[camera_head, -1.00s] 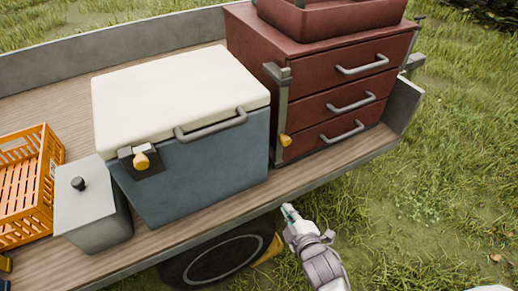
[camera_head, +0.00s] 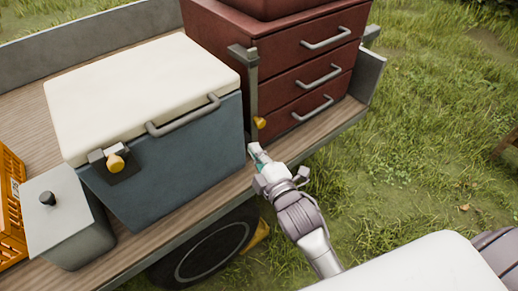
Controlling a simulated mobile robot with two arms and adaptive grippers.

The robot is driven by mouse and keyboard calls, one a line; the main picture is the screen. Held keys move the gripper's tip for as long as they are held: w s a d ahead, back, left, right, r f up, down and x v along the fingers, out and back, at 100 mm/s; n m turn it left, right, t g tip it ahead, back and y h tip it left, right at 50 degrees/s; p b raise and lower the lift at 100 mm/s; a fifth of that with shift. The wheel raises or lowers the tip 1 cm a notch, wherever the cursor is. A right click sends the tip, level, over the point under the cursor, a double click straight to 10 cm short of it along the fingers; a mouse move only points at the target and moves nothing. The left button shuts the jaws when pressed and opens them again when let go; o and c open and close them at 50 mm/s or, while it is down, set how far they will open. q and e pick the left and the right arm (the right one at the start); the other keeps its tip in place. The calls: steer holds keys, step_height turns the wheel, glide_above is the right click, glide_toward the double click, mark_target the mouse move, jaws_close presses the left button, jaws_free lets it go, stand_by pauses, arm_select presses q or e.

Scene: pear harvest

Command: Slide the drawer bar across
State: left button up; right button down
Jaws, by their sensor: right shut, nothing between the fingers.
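The drawer bar (camera_head: 252,92) is a grey upright bar at the left front edge of the red drawer cabinet (camera_head: 272,58). It has a yellow knob (camera_head: 260,123) near its lower end. The cabinet has three drawers with grey handles, and all look shut. My right gripper (camera_head: 255,150) is shut and empty, just below the yellow knob and in front of the trailer edge. A small gap shows between its fingertips and the knob. My left gripper is out of view.
A blue cooler (camera_head: 180,150) with a white lid stands left of the cabinet. A grey lidded bin (camera_head: 62,215) and an orange crate (camera_head: 12,215) are further left. The trailer's edge and wheel (camera_head: 205,250) lie below. Open grass is to the right.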

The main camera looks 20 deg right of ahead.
mark_target(264, 122)
steer(key=w, duration=0.5)
steer(key=w+a, duration=0.1)
steer(key=w, duration=0.1)
steer(key=shift+w+f, duration=0.2)
steer(key=shift+w, duration=0.1)
steer(key=shift+w+d+f, duration=0.15)
steer(key=shift+d+f, duration=0.05)
steer(key=shift+d, duration=0.45)
steer(key=shift+w+d+f, duration=0.2)
steer(key=shift+d, duration=0.4)
steer(key=shift+w+d+f, duration=0.15)
steer(key=shift+d+f, duration=0.05)
steer(key=shift+d, duration=0.45)
steer(key=d, duration=0.1)
steer(key=w+d+p, duration=0.1)
steer(key=shift+d+r, duration=0.15)
steer(key=shift+d, duration=0.2)
steer(key=shift+w+d, duration=0.1)
steer(key=shift+d, duration=0.3)
